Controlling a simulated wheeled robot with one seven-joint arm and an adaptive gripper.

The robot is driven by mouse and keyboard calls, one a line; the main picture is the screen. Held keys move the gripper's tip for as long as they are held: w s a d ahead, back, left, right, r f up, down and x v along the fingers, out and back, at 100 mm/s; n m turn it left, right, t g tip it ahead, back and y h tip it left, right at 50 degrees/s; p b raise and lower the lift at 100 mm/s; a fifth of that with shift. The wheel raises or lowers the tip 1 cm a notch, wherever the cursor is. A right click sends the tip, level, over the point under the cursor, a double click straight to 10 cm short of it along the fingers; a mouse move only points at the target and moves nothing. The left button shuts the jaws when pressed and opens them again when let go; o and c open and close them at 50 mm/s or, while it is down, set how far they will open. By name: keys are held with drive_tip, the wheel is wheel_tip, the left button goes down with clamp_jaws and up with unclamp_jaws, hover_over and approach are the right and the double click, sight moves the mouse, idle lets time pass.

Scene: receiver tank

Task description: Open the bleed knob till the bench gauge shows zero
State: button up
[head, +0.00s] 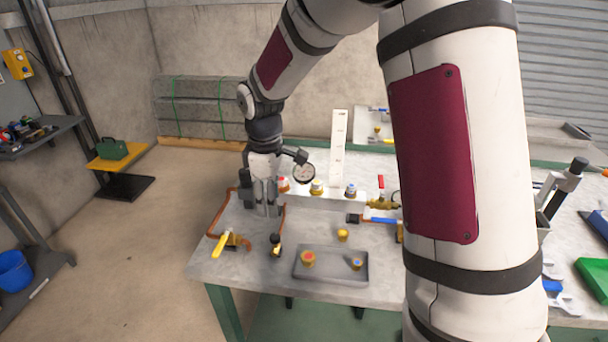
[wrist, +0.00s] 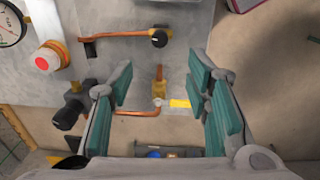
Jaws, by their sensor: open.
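A round black knob (head: 275,240) stands at the end of a copper pipe near the bench's front; it also shows in the wrist view (wrist: 158,38). No label identifies it as the bleed knob. The round white bench gauge (head: 304,173) stands behind it to the right. Part of its dial shows in the wrist view (wrist: 10,25), but I cannot read the value. My gripper (head: 267,212) points down above the bench, behind the black knob. In the wrist view its teal-padded jaws (wrist: 158,85) are open and empty, with the black knob beyond them.
A yellow-handled brass valve (head: 220,243) is at front left. Red (head: 283,184), yellow (head: 317,187) and blue (head: 351,190) capped fittings line a white block. A grey tray (head: 330,274) holds loose fittings at the front. A black fitting (wrist: 70,115) stands left of my jaws.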

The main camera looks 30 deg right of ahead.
sight(274, 236)
idle(0.5)
drive_tip(key=f+n+p, duration=0.1)
drive_tip(key=f+n, duration=0.3)
drive_tip(key=f+n+p, duration=0.1)
drive_tip(key=f+n, duration=0.3)
drive_tip(key=n, duration=0.1)
drive_tip(key=f+n+g+p, duration=0.1)
drive_tip(key=f+n, duration=0.3)
drive_tip(key=shift+w+d+n+p, duration=0.1)
drive_tip(key=shift+w+n+p, duration=0.2)
drive_tip(key=shift+p, duration=0.05)
idle(0.4)
clamp_jaws()
